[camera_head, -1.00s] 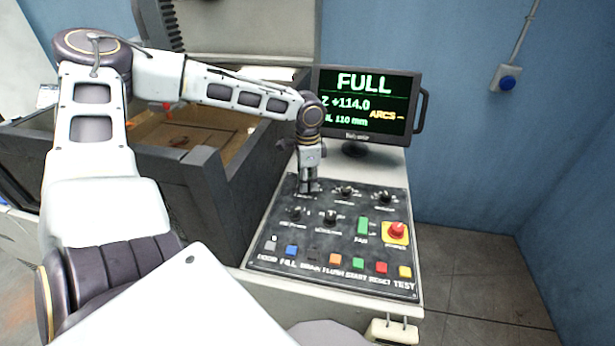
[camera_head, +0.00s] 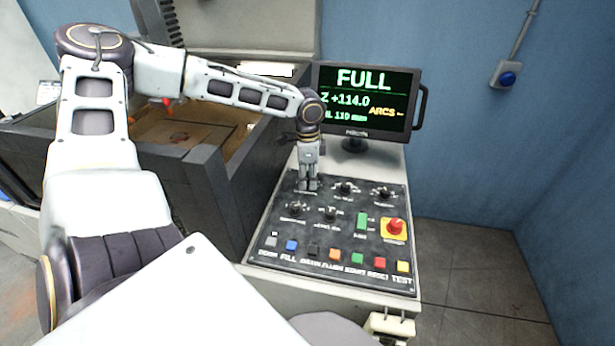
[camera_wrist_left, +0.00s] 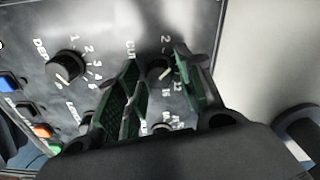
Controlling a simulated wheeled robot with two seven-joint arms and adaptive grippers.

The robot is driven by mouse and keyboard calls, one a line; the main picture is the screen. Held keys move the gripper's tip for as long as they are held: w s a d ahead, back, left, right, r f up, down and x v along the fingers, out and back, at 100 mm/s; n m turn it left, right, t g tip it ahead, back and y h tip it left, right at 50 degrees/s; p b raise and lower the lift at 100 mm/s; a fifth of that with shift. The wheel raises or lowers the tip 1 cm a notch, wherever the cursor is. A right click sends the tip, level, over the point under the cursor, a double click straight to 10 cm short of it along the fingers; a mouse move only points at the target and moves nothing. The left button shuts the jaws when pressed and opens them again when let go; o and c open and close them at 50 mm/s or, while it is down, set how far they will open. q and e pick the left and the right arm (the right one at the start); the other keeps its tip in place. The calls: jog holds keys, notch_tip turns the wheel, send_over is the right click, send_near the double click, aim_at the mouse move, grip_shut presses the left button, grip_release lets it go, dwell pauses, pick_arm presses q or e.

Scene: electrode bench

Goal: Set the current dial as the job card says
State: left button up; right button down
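The control panel (camera_head: 322,237) slopes in front of the screen. My left gripper (camera_head: 308,187) points down at the panel's upper left and hides the dial there. In the left wrist view, a black dial (camera_wrist_left: 158,68) with a label starting "CU" and marks 2, 12 and 16 sits between my two green-padded fingers (camera_wrist_left: 157,88). The fingers are apart, one on each side of it; whether they touch it I cannot tell. Its pale pointer line is partly visible near the 12 side. No readable job card shows. My right gripper is not in view.
Other dials stand close by: one at top middle (camera_head: 345,188), one at top right (camera_head: 382,192). A red emergency button (camera_head: 395,228), a green switch (camera_head: 362,221) and a row of coloured buttons lie nearer. The screen (camera_head: 366,102) reads FULL. A dark-walled tank (camera_head: 205,195) stands at left.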

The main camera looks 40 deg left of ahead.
aim_at(308, 180)
pick_arm(q)
jog(key=shift+o, duration=0.4)
notch_tip(308, 180, up, 12)
dwell(0.9)
jog(key=shift+s+d+f, duration=0.1)
dwell(0.6)
